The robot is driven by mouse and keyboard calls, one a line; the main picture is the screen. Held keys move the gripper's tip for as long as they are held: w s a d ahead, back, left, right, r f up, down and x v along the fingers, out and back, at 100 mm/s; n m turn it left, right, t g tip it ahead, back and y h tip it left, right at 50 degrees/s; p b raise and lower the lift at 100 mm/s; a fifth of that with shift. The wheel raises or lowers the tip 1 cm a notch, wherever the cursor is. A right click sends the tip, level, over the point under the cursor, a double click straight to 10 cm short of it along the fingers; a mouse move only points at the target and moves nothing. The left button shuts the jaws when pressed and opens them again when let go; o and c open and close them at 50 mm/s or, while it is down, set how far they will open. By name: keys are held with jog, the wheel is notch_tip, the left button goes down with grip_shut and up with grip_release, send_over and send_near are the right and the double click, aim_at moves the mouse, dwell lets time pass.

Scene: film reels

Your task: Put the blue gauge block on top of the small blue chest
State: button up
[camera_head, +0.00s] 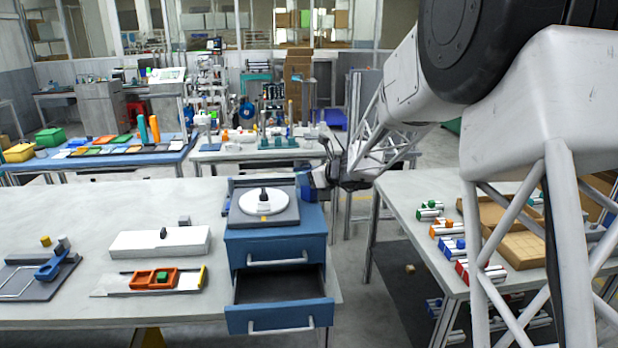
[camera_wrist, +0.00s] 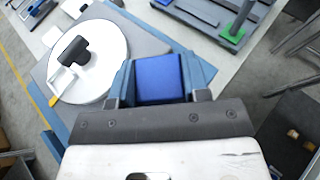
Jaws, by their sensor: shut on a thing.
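The blue gauge block (camera_wrist: 158,79) sits between the two fingers of my gripper (camera_wrist: 158,82), which is shut on it. The chest's blue top also shows in the wrist view (camera_wrist: 203,70), beside and beyond the block. I cannot tell whether the block touches the chest. The chest's lower drawer (camera_head: 279,318) is pulled open and looks empty.
A grey plate with a white disc (camera_head: 263,203) and black knob covers most of the chest top; the disc fills the wrist view's left (camera_wrist: 88,62). A white box (camera_head: 160,242) and orange tray (camera_head: 150,279) lie left. A side table (camera_head: 400,200) stands right, across a gap.

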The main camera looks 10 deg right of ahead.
jog(key=shift+f, duration=0.1)
jog(key=o, duration=1)
jog(key=shift+v, duration=6.1)
jog(key=shift+a, duration=0.1)
jog(key=s+a+r+n+g+h, duration=0.1)
jog(key=s+a+n+g, duration=0.2)
jog(key=s+n, duration=0.65)
jog(key=s+a+r+n+g+h, duration=0.1)
jog(key=s+a+n+g+h, duration=0.2)
jog(key=s, duration=1.1)
jog(key=s+d+f+n+h, duration=0.1)
jog(key=s+n, duration=0.3)
jog(key=s, duration=0.4)
jog(key=s+d+f+n+h, duration=0.1)
jog(key=s+d+n+h, duration=0.2)
jog(key=s+n, duration=0.2)
jog(key=s+d+f+n+g+h, duration=0.1)
jog(key=s+n, duration=0.4)
jog(key=s, duration=0.6)
jog(key=shift+d+f+h, duration=0.4)
